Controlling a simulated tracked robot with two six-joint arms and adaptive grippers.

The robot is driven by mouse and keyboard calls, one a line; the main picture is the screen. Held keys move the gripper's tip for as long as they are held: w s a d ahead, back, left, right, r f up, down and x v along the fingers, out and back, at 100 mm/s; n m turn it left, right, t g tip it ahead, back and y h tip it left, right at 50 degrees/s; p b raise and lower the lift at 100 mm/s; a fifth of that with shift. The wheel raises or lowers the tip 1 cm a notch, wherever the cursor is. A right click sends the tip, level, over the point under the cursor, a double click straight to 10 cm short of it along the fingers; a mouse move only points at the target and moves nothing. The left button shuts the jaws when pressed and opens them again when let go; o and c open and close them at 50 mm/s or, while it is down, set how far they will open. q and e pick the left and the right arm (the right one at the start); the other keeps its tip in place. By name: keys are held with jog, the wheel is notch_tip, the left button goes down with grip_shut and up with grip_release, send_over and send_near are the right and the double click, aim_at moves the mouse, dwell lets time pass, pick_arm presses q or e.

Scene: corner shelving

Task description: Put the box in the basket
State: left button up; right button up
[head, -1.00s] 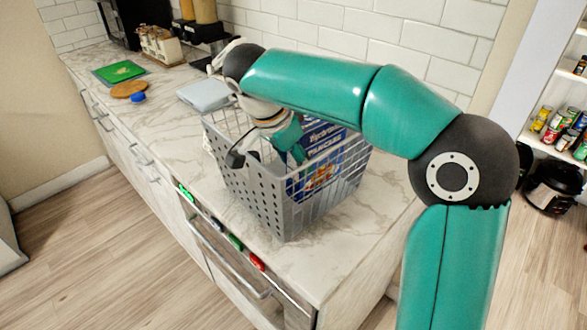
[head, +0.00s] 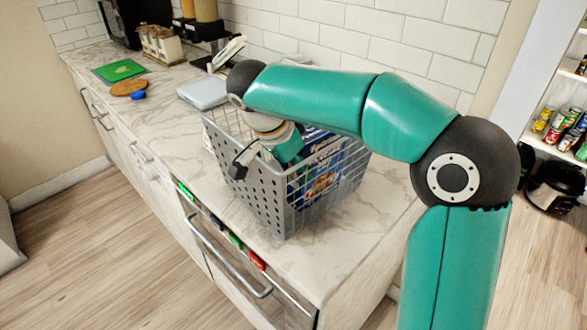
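The blue box (head: 323,172) with white lettering and a food picture is inside the grey wire basket (head: 280,217), at its right side. I see the box partly through the basket's mesh. The basket stands on the marble counter. My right arm reaches over from the right, and my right gripper (head: 262,158) points down into the basket, beside the box's left part. One dark finger shows near the basket's left rim. The other fingertip is hidden behind the arm and basket wall, so I cannot tell whether it grips the box. My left gripper is out of view.
Behind the basket lie a pale grey flat item (head: 203,92), a green board (head: 119,71), a round wooden board (head: 129,88) and a blue lid (head: 138,95). A tiled wall runs behind the counter. The counter's front right corner is clear.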

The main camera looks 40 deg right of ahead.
jog(key=shift+o, duration=1.4)
jog(key=shift+r, duration=0.1)
jog(key=p+v, duration=0.2)
jog(key=v, duration=1.1)
jog(key=shift+d, duration=0.15)
